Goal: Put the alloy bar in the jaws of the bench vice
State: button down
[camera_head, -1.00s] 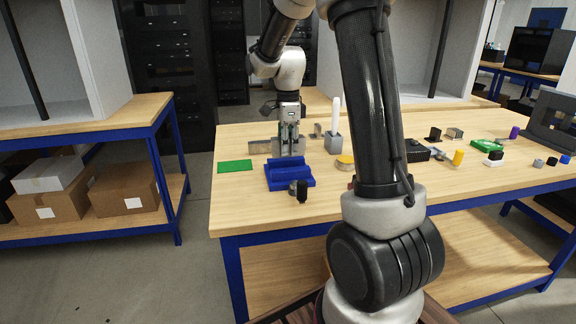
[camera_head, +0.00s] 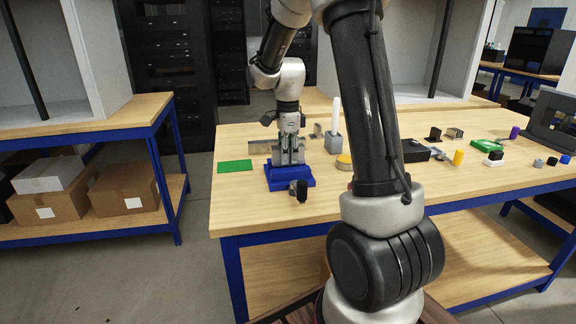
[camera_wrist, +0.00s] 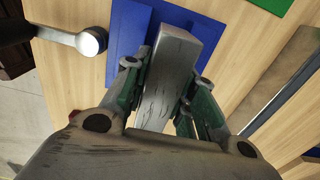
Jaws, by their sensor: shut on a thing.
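The blue bench vice (camera_head: 291,182) stands near the left front of the wooden table. My gripper (camera_head: 289,161) is over it, pointing down. In the wrist view my gripper (camera_wrist: 168,78) is shut on the grey alloy bar (camera_wrist: 176,55), with a green-padded finger on each side. The bar's far end lies over the blue vice (camera_wrist: 128,40), and hides part of it. I cannot tell whether the bar is between the vice jaws or just above them. The vice's dark handle with a silver end (camera_wrist: 91,42) shows at the upper left of the wrist view.
A green mat (camera_head: 235,166) lies left of the vice. A long metal piece (camera_wrist: 283,82) lies beside it on the table. A grey holder with a white upright item (camera_head: 334,142) and a yellow-topped round thing (camera_head: 344,162) stand to the right. Bare table lies in front.

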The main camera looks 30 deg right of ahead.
jog(key=shift+f, duration=0.15)
jog(key=c, duration=1.1)
grip_release()
notch_tip(320, 180, up, 12)
jog(key=shift+r, duration=0.1)
